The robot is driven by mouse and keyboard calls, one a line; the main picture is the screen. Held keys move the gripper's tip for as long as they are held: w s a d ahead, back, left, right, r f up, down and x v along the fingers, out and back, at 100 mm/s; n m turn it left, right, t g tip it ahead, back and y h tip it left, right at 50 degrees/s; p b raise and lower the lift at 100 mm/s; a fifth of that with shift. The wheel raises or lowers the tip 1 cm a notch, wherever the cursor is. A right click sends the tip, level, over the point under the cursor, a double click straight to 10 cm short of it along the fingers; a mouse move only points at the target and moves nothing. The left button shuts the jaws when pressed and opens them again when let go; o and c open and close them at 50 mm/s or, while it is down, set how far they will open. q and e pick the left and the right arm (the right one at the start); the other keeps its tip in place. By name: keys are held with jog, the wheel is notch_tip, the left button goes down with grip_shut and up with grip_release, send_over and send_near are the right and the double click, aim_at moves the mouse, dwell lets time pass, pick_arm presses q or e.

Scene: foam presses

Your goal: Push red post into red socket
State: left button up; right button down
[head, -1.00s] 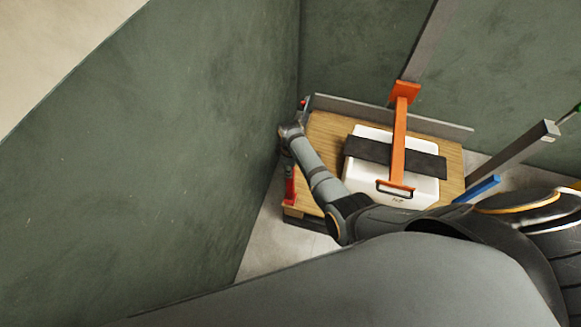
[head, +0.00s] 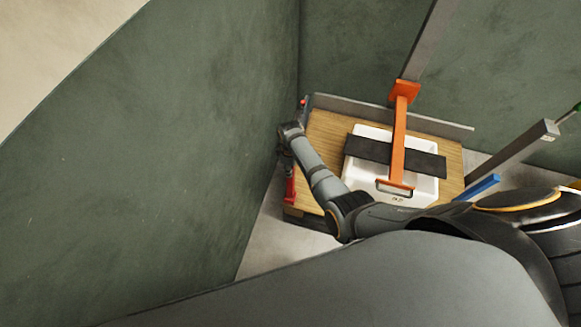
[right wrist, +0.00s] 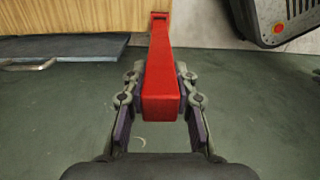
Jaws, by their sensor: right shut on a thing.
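In the right wrist view my right gripper (right wrist: 162,88) is shut on the red post (right wrist: 160,60), one finger on each side of it. The post runs straight away from the gripper towards a wooden side, where its far end widens into a small red piece. In the head view my right arm reaches across to the left edge of the wooden table, and its gripper there is mostly hidden. A red part (head: 290,189) shows at that left edge, below the wrist. I cannot clearly make out the red socket. My left gripper is not in view.
On the table (head: 322,128) stands a white box (head: 358,183) with a dark strap (head: 368,148) and an orange bar (head: 398,135) over it. A green wall is close on the left. A dark grey unit (right wrist: 275,22) lies right of the post; a grey panel (right wrist: 60,58) lies left.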

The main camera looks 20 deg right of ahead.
jog(key=shift+p, duration=0.45)
dwell(0.8)
jog(key=shift+f, duration=0.2)
jog(key=shift+f+b, duration=0.35)
jog(key=shift+b, duration=0.1)
jog(key=shift+f+b, duration=1.95)
jog(key=shift+f, duration=0.5)
jog(key=c, duration=1)
grip_release()
notch_tip(320, 180, up, 12)
jog(key=shift+f, duration=0.1)
